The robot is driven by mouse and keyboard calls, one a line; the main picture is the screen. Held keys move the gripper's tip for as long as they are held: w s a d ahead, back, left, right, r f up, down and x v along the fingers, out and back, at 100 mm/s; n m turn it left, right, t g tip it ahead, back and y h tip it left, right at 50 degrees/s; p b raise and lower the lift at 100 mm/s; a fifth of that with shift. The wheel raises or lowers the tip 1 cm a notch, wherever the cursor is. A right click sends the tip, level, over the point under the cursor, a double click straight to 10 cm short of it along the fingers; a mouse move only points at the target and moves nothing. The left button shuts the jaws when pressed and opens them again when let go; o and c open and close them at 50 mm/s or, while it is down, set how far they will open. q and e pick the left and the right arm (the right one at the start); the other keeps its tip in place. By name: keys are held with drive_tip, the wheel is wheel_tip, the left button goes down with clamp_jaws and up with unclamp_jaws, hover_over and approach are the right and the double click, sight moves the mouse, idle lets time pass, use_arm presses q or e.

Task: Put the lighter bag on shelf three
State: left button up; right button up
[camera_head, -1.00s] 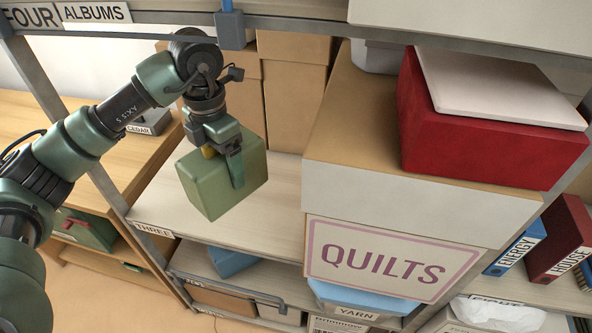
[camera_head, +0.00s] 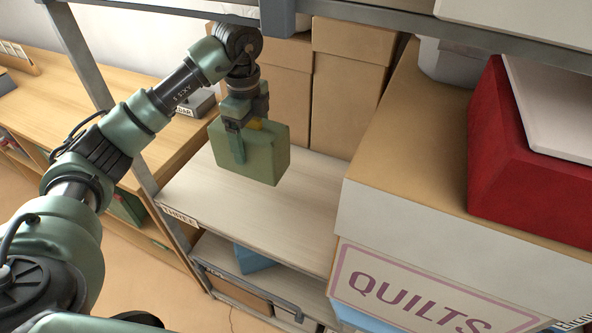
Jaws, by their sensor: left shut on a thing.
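My left gripper (camera_head: 240,126) is shut on a green, box-shaped bag (camera_head: 254,155) and holds it from its upper left side. The bag hangs over the pale board of shelf three (camera_head: 310,210), marked by a THREE label (camera_head: 180,216) on its front edge. I cannot tell whether the underside of the bag touches the board. No second bag can be made out to compare with it. My right gripper is not in view.
A large QUILTS box (camera_head: 400,210) fills the shelf's right side, with a red box (camera_head: 520,170) on top. Tall brown boxes (camera_head: 345,90) stand behind the bag. A metal shelf beam (camera_head: 370,28) runs above. The board's front left part is clear.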

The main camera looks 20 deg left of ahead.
use_arm(q)
wheel_tip(320, 180, down, 10)
drive_tip(key=shift+r+p, duration=0.15)
drive_tip(key=shift+p, duration=0.75)
drive_tip(key=shift+f, duration=0.2)
drive_tip(key=o, duration=1.7)
drive_tip(key=shift+s, duration=0.1)
